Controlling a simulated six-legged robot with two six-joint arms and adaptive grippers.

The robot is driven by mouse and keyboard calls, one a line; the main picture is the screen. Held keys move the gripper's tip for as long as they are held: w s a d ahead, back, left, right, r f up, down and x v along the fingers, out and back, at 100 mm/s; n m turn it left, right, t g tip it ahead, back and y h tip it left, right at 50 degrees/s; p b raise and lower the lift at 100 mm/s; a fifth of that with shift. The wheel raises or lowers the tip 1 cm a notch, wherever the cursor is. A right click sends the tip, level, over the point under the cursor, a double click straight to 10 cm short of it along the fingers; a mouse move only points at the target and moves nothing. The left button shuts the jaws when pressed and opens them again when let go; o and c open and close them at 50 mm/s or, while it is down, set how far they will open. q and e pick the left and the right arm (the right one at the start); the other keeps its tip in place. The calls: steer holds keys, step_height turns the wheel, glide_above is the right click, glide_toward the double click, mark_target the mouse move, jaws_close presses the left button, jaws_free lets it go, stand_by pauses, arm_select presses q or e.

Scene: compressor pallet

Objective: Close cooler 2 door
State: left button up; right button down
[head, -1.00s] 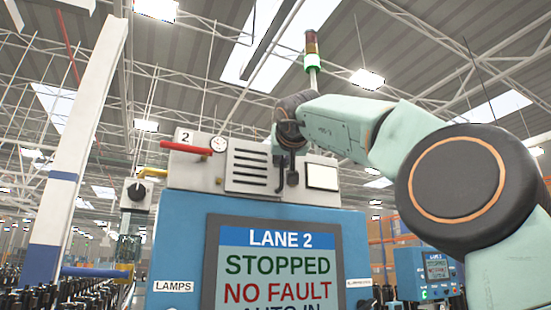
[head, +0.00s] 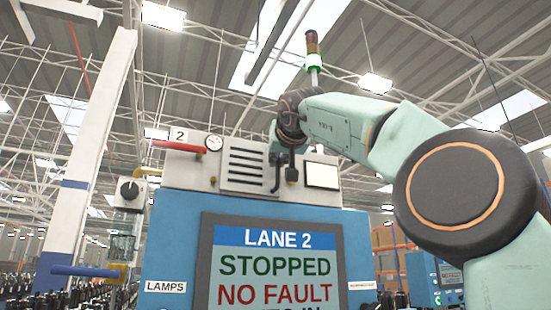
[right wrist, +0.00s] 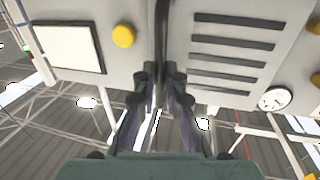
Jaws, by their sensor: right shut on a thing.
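Cooler 2 is the light grey box (head: 186,172) with a "2" plate, on top of the blue cabinet. Its front has a louvred panel (head: 243,183), which also fills the right of the right wrist view (right wrist: 240,22). My right gripper (head: 283,168) is at the right edge of the louvres. In the right wrist view its two fingers (right wrist: 162,88) are closed around a dark upright bar (right wrist: 162,28), apparently the door handle; their contact is partly hidden. I cannot tell how far the door stands open. My left gripper is not in view.
A screen (head: 272,265) reading "LANE 2 STOPPED NO FAULT" is below the cooler. A round gauge (head: 214,142) and a red bar (head: 178,146) are at its left. A signal lamp (head: 313,60) rises behind. A white and blue pillar (head: 88,150) stands at left.

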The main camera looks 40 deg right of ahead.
steer(key=shift+s+d+r, duration=0.3)
steer(key=shift+s+r, duration=0.05)
steer(key=shift+r, duration=0.15)
steer(key=c, duration=1.8)
jaws_free()
steer(key=shift+c, duration=0.2)
steer(key=o, duration=0.3)
steer(key=shift+w+d+f, duration=0.2)
steer(key=shift+d+f, duration=0.05)
steer(key=shift+d, duration=0.1)
steer(key=shift+o, duration=0.7)
steer(key=shift+s+d+f, duration=0.1)
steer(key=shift+d+f, duration=0.05)
steer(key=shift+a, duration=0.2)
steer(key=shift+d, duration=0.1)
